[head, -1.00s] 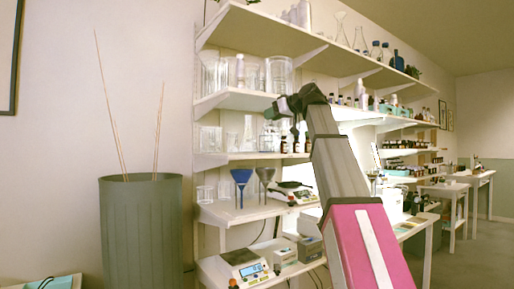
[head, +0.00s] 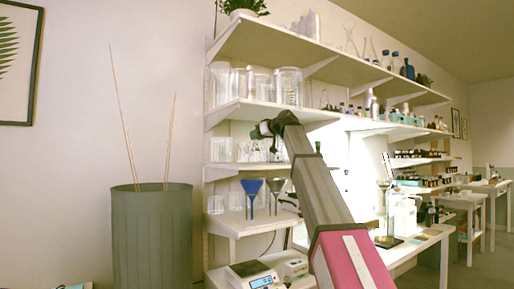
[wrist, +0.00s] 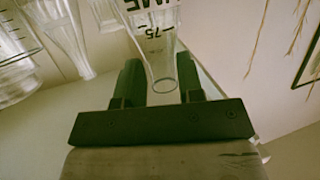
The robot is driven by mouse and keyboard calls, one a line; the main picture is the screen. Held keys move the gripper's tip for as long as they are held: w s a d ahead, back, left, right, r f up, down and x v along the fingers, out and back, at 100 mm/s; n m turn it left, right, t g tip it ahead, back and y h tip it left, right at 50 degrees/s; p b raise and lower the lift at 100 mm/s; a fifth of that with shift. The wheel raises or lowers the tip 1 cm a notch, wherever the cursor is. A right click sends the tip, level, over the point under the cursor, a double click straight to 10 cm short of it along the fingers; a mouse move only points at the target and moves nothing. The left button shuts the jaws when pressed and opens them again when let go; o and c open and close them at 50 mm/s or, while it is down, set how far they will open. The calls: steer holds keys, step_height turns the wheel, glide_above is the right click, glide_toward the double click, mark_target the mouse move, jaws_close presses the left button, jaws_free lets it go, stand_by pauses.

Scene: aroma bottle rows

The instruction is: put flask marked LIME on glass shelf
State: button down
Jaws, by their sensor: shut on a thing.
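My gripper (wrist: 160,85) is shut on a clear glass flask (wrist: 158,45) in the wrist view. The flask shows dark print ending in "IME" and a "75" mark; the start of the word is cut off. In the head view my gripper (head: 266,130) is in front of the shelving, just below the front edge of a white shelf with large beakers (head: 250,103). The held flask cannot be made out there. A lower shelf with glass beakers (head: 222,168) is behind and below the gripper, partly hidden by my arm.
Blue and grey funnels (head: 252,190) stand below the glassware. A balance (head: 252,275) is on the bench. A tall green bin with sticks (head: 152,235) stands left of the shelving. Clear glassware (wrist: 60,35) is close on the left in the wrist view.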

mark_target(257, 145)
step_height(257, 145, down, 4)
steer(key=shift+s+f, duration=0.1)
steer(key=shift+w+a+f, duration=0.15)
steer(key=shift+w+f, duration=0.1)
steer(key=c, duration=0.7)
jaws_free()
steer(key=shift+c, duration=0.2)
steer(key=v, duration=1.2)
